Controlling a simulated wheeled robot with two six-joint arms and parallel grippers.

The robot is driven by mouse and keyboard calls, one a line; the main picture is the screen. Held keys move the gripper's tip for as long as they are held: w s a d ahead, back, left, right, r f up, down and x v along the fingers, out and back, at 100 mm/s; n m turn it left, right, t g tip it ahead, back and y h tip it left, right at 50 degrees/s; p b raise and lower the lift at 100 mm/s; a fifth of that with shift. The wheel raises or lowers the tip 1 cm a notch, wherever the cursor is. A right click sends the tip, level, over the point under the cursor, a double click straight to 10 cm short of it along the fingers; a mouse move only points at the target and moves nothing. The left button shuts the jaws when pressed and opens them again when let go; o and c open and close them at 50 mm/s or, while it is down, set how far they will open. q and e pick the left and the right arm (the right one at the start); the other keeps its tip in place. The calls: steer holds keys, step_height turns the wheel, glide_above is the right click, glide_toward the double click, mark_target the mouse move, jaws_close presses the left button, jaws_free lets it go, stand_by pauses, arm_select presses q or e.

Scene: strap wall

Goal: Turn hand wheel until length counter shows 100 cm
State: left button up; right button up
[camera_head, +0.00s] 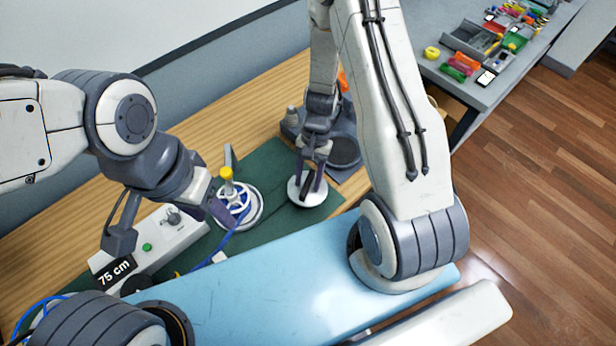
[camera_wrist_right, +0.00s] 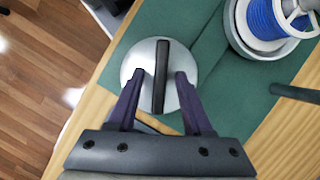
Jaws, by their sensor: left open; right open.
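The length counter (camera_head: 115,271) at the lower left of the head view reads 75 cm. The hand wheel (camera_head: 236,203) is white and spoked, with a yellow knob (camera_head: 226,174) and blue strap or cord around it. My left gripper (camera_head: 222,212) is open beside the wheel; its fingers partly cover the wheel's left side. My right gripper (camera_head: 311,179) is open over a round silver disc (camera_head: 307,196) with a black bar handle. In the right wrist view its fingers (camera_wrist_right: 158,78) stand on either side of the black bar (camera_wrist_right: 161,75), with gaps.
A green mat (camera_head: 262,165) lies under the wheel and disc on the wooden table. A grey box with a green button (camera_head: 147,247) stands left of the wheel. A dark grey stand (camera_head: 345,150) is behind the disc. A side bench (camera_head: 480,92) at upper right holds several small parts.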

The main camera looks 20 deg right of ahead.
jaws_close()
steer(key=shift+f+m+b, duration=0.15)
steer(key=shift+m+b, duration=0.35)
steer(key=shift+b, duration=0.1)
steer(key=shift+m, duration=0.5)
steer(key=shift+m+t+y+b, duration=0.3)
steer(key=shift+m+t+b, duration=0.1)
steer(key=shift+b, duration=0.35)
steer(key=shift+s+d+m+b, duration=0.1)
steer(key=shift+m+b, duration=0.65)
steer(key=shift+m, duration=0.05)
steer(key=shift+m+t+y+b, duration=0.3)
steer(key=shift+m+t+b, duration=0.1)
steer(key=shift+m, duration=0.2)
steer(key=shift+r, duration=0.2)
